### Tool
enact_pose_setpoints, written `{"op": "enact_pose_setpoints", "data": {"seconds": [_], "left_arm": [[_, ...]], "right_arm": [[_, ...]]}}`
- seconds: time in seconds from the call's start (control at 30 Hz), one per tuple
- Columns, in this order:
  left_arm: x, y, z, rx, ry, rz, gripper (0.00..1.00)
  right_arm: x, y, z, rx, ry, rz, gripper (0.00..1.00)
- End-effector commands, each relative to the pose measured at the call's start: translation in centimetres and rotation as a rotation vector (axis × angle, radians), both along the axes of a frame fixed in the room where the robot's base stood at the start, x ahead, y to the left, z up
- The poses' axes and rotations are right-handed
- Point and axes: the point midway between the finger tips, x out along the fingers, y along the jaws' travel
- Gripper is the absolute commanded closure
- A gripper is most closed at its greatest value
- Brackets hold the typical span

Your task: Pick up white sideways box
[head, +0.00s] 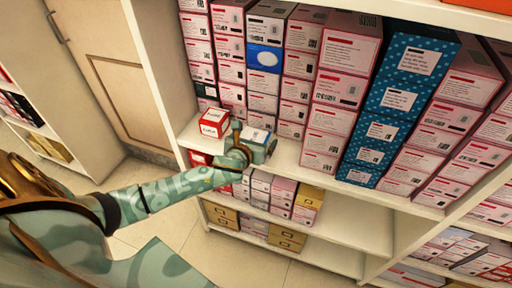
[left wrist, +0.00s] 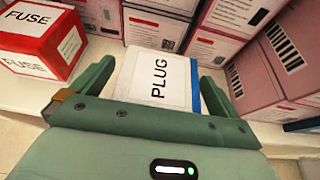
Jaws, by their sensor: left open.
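A white box labelled PLUG (left wrist: 155,78) lies on the shelf with its lettering turned sideways. A blue strip shows along its right edge in the left wrist view. The white box also shows in the head view (head: 257,134), partly hidden by my gripper. My left gripper (left wrist: 158,82) is open, with one finger on each side of the box's near part. Gaps show between the fingers and the box. The left gripper is at the shelf edge in the head view (head: 254,143). My right gripper is not in view.
A red and white FUSE box (head: 212,122) sits just left of the white box. Tall stacks of pink and white boxes (head: 335,90) stand behind and to the right, with a blue dotted stack (head: 398,100) among them. A lower shelf holds more boxes (head: 285,190).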

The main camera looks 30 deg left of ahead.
Motion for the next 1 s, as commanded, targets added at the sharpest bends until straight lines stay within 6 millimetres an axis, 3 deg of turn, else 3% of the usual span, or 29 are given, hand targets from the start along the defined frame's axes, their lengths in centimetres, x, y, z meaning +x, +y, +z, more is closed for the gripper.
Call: {"op": "enact_pose_setpoints", "data": {"seconds": [0.27,0.43,0.47,0.77,1.0], "left_arm": [[0.5,0.1,-0.1,0.0,0.0,0.0,0.0],[0.5,0.1,-0.1,0.0,0.0,0.0,0.44],[0.5,0.1,-0.1,0.0,0.0,0.0,0.48],[0.5,0.1,0.1,0.0,-0.001,-0.001,0.48],[0.6,0.2,3.2,0.001,-0.006,0.0,0.48]], "right_arm": [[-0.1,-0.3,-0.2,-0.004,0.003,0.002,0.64],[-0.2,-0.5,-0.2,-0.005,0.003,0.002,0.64],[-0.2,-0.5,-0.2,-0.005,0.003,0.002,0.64],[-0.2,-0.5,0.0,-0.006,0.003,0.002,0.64],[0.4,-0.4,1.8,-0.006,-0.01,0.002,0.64]]}}
